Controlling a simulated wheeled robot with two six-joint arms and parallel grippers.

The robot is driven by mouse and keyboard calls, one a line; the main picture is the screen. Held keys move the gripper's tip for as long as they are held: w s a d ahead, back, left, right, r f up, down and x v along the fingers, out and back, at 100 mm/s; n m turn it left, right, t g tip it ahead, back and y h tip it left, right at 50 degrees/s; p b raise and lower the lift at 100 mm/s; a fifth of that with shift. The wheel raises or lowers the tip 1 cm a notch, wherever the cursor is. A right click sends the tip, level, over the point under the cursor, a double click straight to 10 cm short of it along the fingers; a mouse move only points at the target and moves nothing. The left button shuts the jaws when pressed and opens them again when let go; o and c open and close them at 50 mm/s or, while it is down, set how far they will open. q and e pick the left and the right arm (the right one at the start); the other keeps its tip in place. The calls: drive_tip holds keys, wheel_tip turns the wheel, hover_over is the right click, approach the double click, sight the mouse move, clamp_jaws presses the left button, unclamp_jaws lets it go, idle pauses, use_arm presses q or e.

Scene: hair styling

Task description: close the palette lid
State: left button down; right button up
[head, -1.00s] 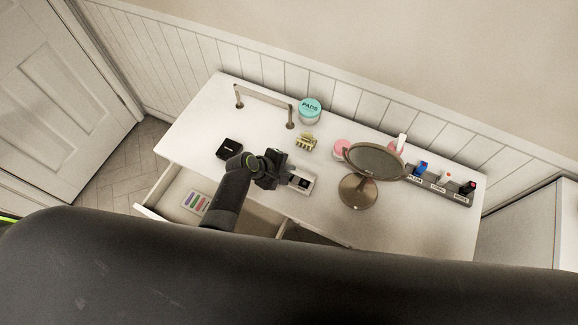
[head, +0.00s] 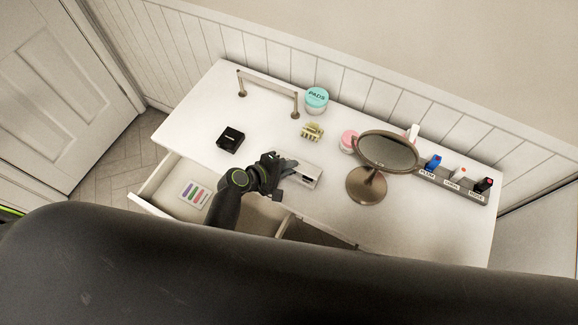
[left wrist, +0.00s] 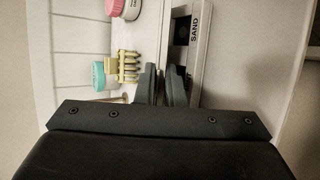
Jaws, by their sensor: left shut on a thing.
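The palette (head: 308,176) is a pale box near the table's front edge, just right of my left gripper. In the left wrist view, the palette (left wrist: 206,62) shows a dark part and a pale strip marked "SAND". My left gripper (head: 291,165) is at the palette's left end. In the left wrist view its two dark fingers (left wrist: 162,72) are close together, with a thin pale piece between them. I cannot tell clearly which part of the palette this is, or how far the lid is tilted. My right gripper is not in view.
A round mirror (head: 388,151) stands to the right, with a pink jar (head: 348,141) beside it. A yellowish claw clip (head: 311,132), a teal jar (head: 316,98) and a black box (head: 231,139) lie around. An open drawer (head: 160,202) is at front left.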

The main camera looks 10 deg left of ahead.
use_arm(q)
drive_tip(key=c, duration=1.5)
unclamp_jaws()
drive_tip(key=b+v, duration=0.1)
drive_tip(key=v, duration=1.6)
drive_tip(key=shift+s+a, duration=0.1)
drive_tip(key=shift+s, duration=0.1)
drive_tip(key=shift+c, duration=0.7)
